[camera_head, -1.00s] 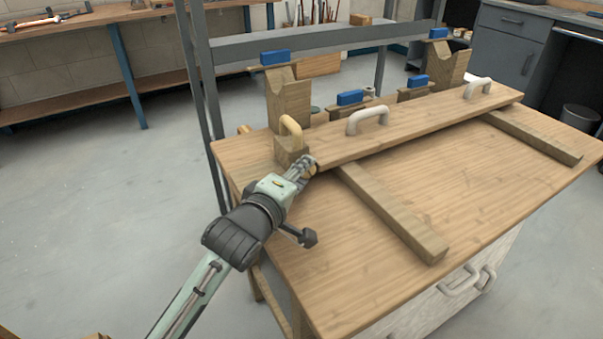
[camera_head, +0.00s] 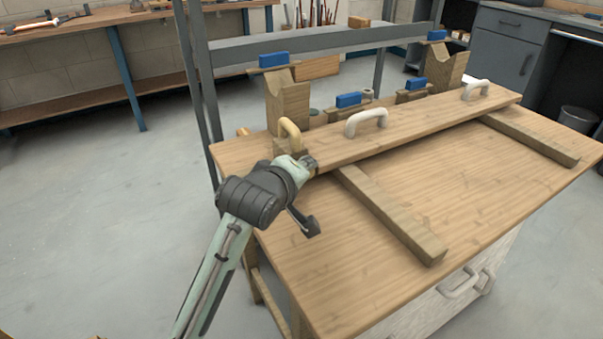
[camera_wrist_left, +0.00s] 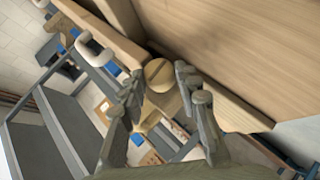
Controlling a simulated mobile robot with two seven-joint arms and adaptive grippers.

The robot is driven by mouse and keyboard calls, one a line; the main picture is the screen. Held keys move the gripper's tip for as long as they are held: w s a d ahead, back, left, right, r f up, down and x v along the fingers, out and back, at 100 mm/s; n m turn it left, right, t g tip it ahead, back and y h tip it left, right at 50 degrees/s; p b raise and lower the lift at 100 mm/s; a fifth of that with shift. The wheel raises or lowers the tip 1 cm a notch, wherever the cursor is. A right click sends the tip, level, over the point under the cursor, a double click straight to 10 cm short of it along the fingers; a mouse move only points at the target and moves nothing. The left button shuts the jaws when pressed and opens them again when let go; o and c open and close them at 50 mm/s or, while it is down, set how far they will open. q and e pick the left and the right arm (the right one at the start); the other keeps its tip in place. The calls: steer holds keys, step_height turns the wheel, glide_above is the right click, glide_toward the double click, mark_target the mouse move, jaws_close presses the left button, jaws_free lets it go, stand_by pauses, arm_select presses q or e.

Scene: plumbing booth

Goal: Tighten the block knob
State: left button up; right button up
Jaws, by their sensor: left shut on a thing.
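My right gripper is in neither view.
The long board (camera_head: 420,124) with two white handles (camera_head: 366,121) lies across two wooden bars (camera_head: 392,213). V-notched wooden supports (camera_head: 288,100) and blue-topped clamps (camera_head: 348,100) stand behind it. The table's front right surface is clear.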

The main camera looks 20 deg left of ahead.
arm_select(q)
steer(key=o, duration=0.9)
steer(key=shift+c, duration=0.2)
steer(key=v, duration=0.7)
steer(key=shift+s+r, duration=0.1)
steer(key=shift+s, duration=0.15)
